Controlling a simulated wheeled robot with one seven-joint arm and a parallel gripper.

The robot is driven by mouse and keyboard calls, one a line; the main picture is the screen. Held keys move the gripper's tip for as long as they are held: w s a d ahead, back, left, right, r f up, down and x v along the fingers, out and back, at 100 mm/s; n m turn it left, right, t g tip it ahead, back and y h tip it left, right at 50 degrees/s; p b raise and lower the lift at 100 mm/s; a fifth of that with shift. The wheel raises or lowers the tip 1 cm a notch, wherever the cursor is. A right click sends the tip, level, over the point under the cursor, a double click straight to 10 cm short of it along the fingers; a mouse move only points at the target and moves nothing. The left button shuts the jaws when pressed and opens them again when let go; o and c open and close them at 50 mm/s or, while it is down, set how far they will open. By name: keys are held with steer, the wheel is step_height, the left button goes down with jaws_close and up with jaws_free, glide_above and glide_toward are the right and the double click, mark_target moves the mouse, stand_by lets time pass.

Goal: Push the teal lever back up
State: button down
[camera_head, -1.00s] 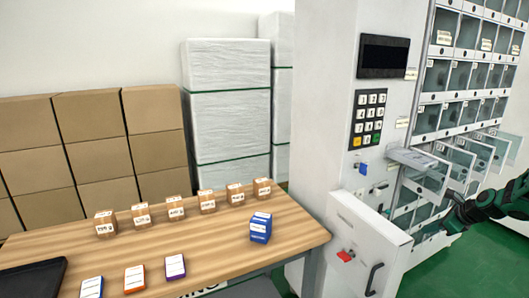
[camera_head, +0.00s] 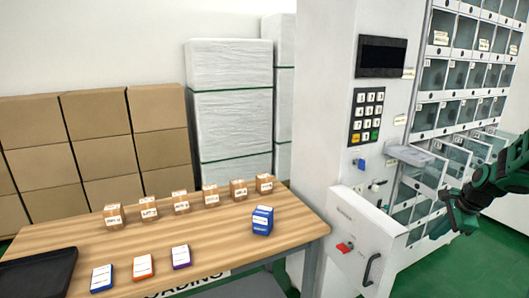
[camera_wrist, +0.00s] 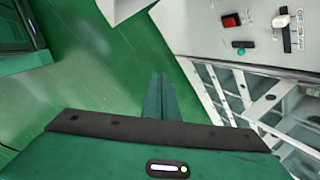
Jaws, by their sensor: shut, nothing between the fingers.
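In the wrist view a small teal piece, seemingly the teal lever (camera_wrist: 240,44), shows on the white machine panel (camera_wrist: 208,52) near the top right. Its up or down position cannot be told from this angle. My gripper (camera_wrist: 160,92) is shut and empty, with its fingers over the green floor, left of the panel and apart from the lever. In the head view my dark green gripper (camera_head: 455,212) is at the right, beside the machine's open compartment doors. I cannot clearly make out the lever in the head view.
The vending machine (camera_head: 340,110) has a keypad (camera_head: 366,116) and a white front box (camera_head: 360,222) with a red switch (camera_head: 345,247) and black handle (camera_head: 372,269). Clear doors (camera_head: 430,168) stick out near my arm. A wooden table (camera_head: 215,235) with small boxes stands left.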

steer(key=s+a+r+n+g, duration=0.1)
steer(key=s+a+n, duration=0.4)
steer(key=s, duration=0.6)
steer(key=s+a+r+n+g, duration=0.2)
steer(key=s+a+r+n, duration=0.2)
steer(key=s, duration=0.8)
steer(key=s+a+r+n+g, duration=0.1)
steer(key=s+a+r+n, duration=0.2)
steer(key=s+a+n, duration=0.3)
steer(key=s, duration=0.5)
steer(key=shift+s+a+r+h, duration=0.25)
steer(key=shift+s+a+h, duration=0.05)
steer(key=shift+a, duration=0.1)
